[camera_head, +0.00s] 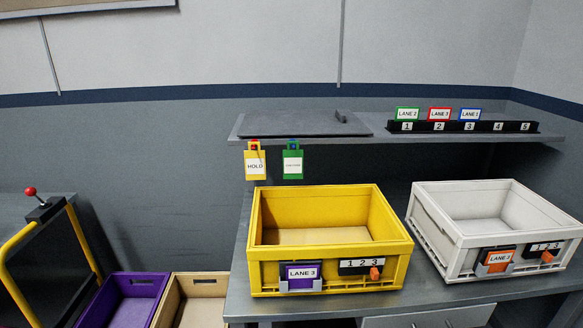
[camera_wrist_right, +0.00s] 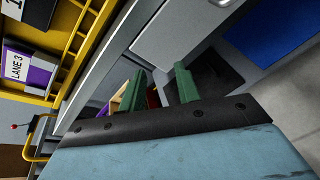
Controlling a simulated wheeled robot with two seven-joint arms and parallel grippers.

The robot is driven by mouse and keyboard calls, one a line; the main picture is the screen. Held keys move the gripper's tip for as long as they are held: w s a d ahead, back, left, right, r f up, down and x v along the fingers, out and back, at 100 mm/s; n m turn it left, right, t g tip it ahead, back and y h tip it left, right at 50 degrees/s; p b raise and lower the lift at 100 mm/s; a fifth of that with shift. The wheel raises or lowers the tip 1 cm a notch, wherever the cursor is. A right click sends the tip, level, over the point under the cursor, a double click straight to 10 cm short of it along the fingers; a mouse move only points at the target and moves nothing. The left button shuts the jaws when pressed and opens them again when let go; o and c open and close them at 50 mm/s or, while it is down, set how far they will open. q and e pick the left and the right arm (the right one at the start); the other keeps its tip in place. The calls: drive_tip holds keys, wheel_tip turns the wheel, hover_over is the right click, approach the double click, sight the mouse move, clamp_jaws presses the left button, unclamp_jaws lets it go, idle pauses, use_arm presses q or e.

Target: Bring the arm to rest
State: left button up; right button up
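My right gripper (camera_wrist_right: 160,78) shows only in the right wrist view. Its two green fingers stand apart with nothing between them, so it is open and empty. It hangs beside the front of the grey bench (camera_wrist_right: 108,62), and the yellow crate (camera_wrist_right: 80,38) is at the upper left of that view. Neither arm shows in the head view, and my left gripper is in no view.
On the bench top (camera_head: 240,292) stand an empty yellow crate (camera_head: 330,265) and an empty white crate (camera_head: 445,248). A shelf (camera_head: 370,138) above holds a numbered card rack (camera_head: 462,127). Purple (camera_head: 95,308) and tan bins (camera_head: 192,283) stand lower left.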

drive_tip(key=s+d+f+m+g, duration=0.2)
drive_tip(key=s+f+m+g, duration=0.5)
drive_tip(key=s+f+m, duration=0.9)
drive_tip(key=s+f+m+g, duration=0.3)
drive_tip(key=s+f+m, duration=0.2)
drive_tip(key=s, duration=0.8)
drive_tip(key=s+f+m+g, duration=0.3)
drive_tip(key=s+f+m, duration=0.2)
drive_tip(key=s+f, duration=0.6)
drive_tip(key=s, duration=0.3)
drive_tip(key=shift+s+m+b, duration=0.15)
drive_tip(key=shift+m+b, duration=0.2)
drive_tip(key=shift+m, duration=0.05)
